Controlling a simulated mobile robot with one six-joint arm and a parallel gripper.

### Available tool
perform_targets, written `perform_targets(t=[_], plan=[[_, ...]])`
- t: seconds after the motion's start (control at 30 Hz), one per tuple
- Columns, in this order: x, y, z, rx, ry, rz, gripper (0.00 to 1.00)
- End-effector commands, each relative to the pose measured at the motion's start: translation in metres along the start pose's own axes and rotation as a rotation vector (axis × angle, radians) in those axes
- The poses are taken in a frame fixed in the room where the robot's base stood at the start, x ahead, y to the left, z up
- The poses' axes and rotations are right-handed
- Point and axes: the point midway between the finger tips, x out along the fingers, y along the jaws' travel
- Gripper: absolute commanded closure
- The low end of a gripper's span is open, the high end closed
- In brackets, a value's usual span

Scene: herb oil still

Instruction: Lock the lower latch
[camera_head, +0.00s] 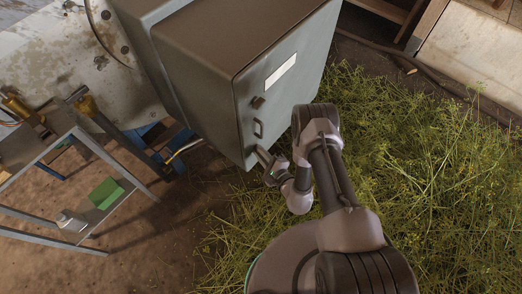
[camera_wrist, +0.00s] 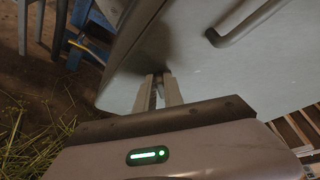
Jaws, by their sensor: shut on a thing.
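The grey metal cabinet (camera_head: 240,60) has a door (camera_head: 285,85) with a white label, a brown upper latch knob (camera_head: 258,102) and a small bar handle (camera_head: 258,129). My gripper (camera_head: 262,153) is at the door's lower left part, below the handle. In the wrist view, the fingers of my gripper (camera_wrist: 159,82) are close together against the door face (camera_wrist: 205,75), near its edge, around a small dark part, the lower latch (camera_wrist: 158,71). The fingers mostly hide the latch, so its turn angle cannot be told. The handle also shows in the wrist view (camera_wrist: 245,24).
A metal-framed bench (camera_head: 60,150) with a green box (camera_head: 106,193) stands at the left. A blue frame (camera_head: 160,140) stands between bench and cabinet. Cut herbs (camera_head: 420,150) cover the floor at the right. Bare floor (camera_head: 160,235) lies in front of the bench.

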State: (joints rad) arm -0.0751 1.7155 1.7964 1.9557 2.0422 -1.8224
Motion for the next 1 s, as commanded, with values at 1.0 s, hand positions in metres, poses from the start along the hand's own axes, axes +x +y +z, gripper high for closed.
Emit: perform_targets(t=[1.0], plan=[[0.001,0.012,-0.004,-0.63,-0.001,-0.26,1.0]])
